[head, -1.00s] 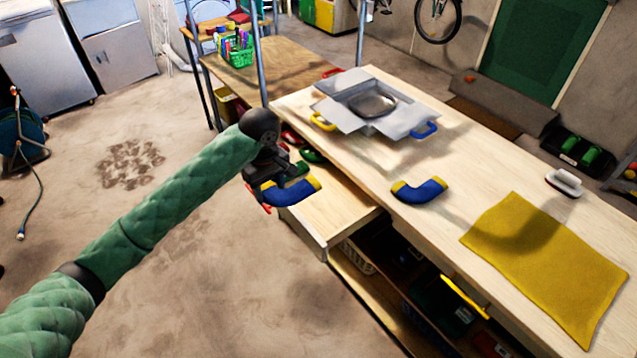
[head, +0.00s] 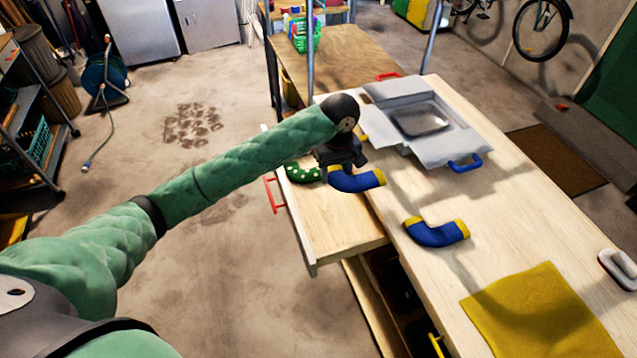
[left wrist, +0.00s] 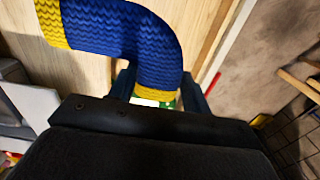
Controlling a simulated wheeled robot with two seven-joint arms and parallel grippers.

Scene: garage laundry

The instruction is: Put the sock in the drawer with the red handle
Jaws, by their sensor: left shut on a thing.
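My left gripper (head: 340,160) is shut on a blue sock with yellow ends (head: 352,182), above the open drawer (head: 335,238). The drawer's red handle (head: 273,195) is on its left front. In the left wrist view the held sock (left wrist: 120,30) curves up and left from between the fingers (left wrist: 158,90). A green sock with white dots (head: 302,174) lies inside the drawer, partly hidden by my gripper. A second blue and yellow sock (head: 437,233) lies on the workbench (head: 490,220). My right gripper is out of view.
A grey open box (head: 460,140) with a blue handle stands on the bench behind the gripper. A yellow cloth (head: 530,315) and a white brush (head: 620,270) lie toward the right. A yellow handle (head: 436,345) shows below the bench.

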